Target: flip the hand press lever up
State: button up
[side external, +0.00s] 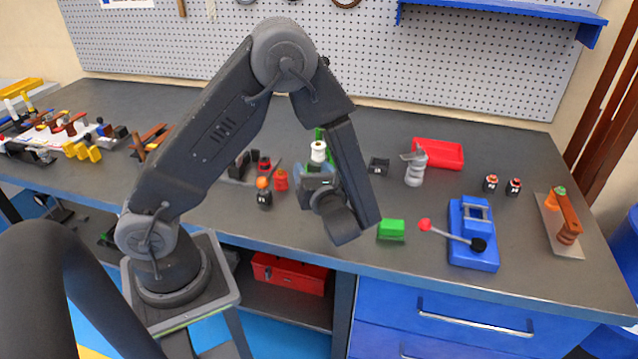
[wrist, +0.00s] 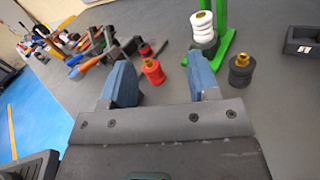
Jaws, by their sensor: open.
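The hand press (side external: 472,235) is a blue block with an upright blue frame, standing near the front right of the bench. Its lever (side external: 450,234) is a thin light rod running from a black pivot (side external: 478,244) out to the left, low and near level, with a red ball knob (side external: 425,225) at its end. My gripper (side external: 317,176) is over the middle of the bench, well left of the knob and apart from it. In the wrist view its two blue fingers (wrist: 161,84) are spread with nothing held. The press is not in the wrist view.
A green block (side external: 391,230) lies between my gripper and the knob. A red cylinder (wrist: 153,70), a white spool (wrist: 202,28) and a black cylinder (wrist: 240,68) stand near my fingers. A grey part (side external: 415,168) and red tray (side external: 438,154) stand behind.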

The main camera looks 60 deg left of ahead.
jog(key=shift+s+d, duration=0.25)
jog(key=shift+d, duration=0.85)
jog(key=shift+s+d, duration=0.2)
jog(key=shift+d, duration=0.85)
